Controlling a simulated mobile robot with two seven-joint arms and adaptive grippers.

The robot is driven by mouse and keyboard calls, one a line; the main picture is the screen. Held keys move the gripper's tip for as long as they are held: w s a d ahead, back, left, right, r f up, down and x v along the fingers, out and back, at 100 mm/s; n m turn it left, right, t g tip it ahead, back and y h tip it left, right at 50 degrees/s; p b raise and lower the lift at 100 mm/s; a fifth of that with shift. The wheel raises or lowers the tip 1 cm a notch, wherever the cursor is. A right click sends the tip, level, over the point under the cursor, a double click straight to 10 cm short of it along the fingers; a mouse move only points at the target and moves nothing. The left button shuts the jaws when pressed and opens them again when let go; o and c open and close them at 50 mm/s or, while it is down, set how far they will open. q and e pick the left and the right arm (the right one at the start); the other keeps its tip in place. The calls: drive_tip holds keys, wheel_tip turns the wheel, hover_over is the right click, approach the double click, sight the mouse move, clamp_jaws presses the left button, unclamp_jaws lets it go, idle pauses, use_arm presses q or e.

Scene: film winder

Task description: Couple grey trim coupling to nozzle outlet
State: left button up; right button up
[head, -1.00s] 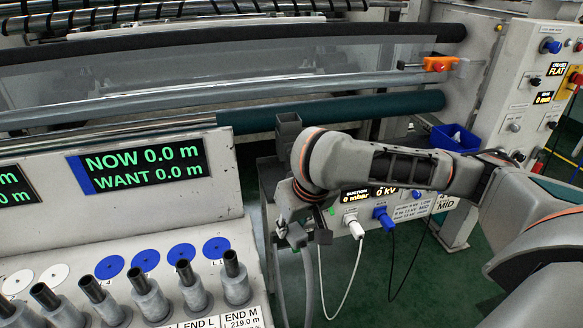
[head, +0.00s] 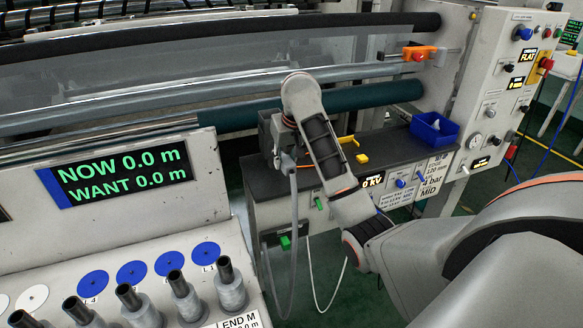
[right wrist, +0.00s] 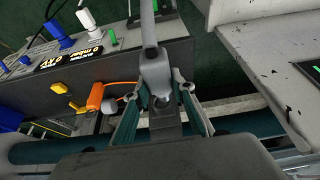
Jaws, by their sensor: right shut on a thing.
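The grey trim coupling (right wrist: 155,75) is between the fingers of my right gripper (right wrist: 160,95) in the right wrist view, with its grey hose leading away from it. In the head view my right gripper (head: 283,160) is at the left end of the dark bench, partly hidden by my own arm. The hose (head: 293,225) hangs down from it in a loop. A dark grey upright block (head: 266,128), which seems to be the nozzle, stands right beside the gripper. Its outlet is hidden, and I cannot tell whether the coupling touches it. My left gripper is not in view.
The dark bench (head: 385,148) carries a blue bin (head: 434,128) and a yellow piece (head: 361,158). Teal and grey rollers (head: 375,95) run behind it. The white control desk (head: 205,190) with spools stands close on the left. Green floor shows between desk and bench.

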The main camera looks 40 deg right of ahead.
drive_tip(key=f, duration=0.1)
drive_tip(key=s+d+f, duration=0.1)
drive_tip(key=shift+d+f, duration=0.15)
drive_tip(key=shift+f, duration=0.25)
drive_tip(key=shift+f, duration=0.15)
drive_tip(key=shift+w+d, duration=0.2)
drive_tip(key=shift+w, duration=0.7)
drive_tip(key=shift+w+d, duration=0.25)
drive_tip(key=shift+w, duration=0.6)
drive_tip(key=shift+w+d, duration=0.2)
drive_tip(key=shift+w, duration=0.7)
drive_tip(key=shift+w, duration=0.1)
drive_tip(key=shift+w+d, duration=0.15)
drive_tip(key=shift+w, duration=0.45)
drive_tip(key=shift+w+d, duration=0.15)
drive_tip(key=shift+w, duration=0.4)
drive_tip(key=shift+w+d, duration=0.1)
drive_tip(key=shift+w, duration=0.35)
drive_tip(key=o, duration=1.2)
